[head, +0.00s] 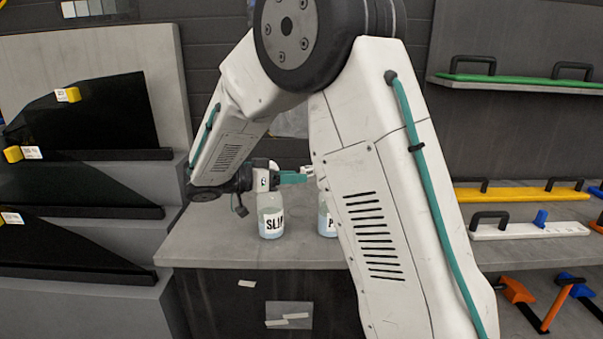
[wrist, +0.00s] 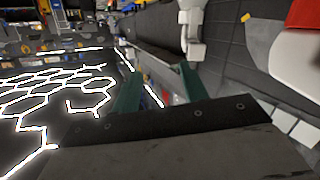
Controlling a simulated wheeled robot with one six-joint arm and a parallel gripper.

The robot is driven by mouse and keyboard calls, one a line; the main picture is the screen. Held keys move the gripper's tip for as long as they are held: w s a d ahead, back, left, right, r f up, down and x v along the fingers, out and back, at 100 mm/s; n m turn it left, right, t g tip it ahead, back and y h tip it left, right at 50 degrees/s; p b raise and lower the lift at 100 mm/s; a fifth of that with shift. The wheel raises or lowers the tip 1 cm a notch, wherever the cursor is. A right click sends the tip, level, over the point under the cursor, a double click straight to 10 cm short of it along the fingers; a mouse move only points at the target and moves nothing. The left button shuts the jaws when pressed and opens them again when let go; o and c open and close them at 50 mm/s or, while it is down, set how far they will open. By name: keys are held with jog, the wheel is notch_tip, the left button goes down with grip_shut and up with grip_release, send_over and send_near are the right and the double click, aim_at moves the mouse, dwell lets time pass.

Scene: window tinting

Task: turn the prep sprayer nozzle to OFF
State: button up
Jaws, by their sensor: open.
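A bottle with a label starting "P" (head: 325,222), which looks like the prep sprayer, stands on the grey bench, mostly hidden behind my arm. A small white piece (head: 308,170) shows above it, just beyond the fingertips. It may be the sprayer's nozzle; its setting cannot be read. My gripper (head: 296,178) has teal fingers, level with this piece and pointing right toward it. Whether they touch it is unclear. In the wrist view my gripper (wrist: 160,84) shows its two fingers apart, with no clear object between them.
A second bottle labelled "SLI" (head: 271,222) stands left of the first, under my wrist. The grey bench top (head: 215,245) is clear to its left. Dark film panels (head: 80,115) lean at the left. Shelves with coloured handled tools (head: 525,193) are at the right.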

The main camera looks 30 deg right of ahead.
aim_at(302, 172)
jog(key=w+a+f+m+t+h, duration=0.1)
jog(key=w+f+h, duration=0.1)
jog(key=w, duration=0.3)
jog(key=shift+m, duration=0.3)
jog(key=d, duration=0.7)
jog(key=shift+s+d, duration=0.2)
jog(key=shift+s, duration=0.1)
grip_shut()
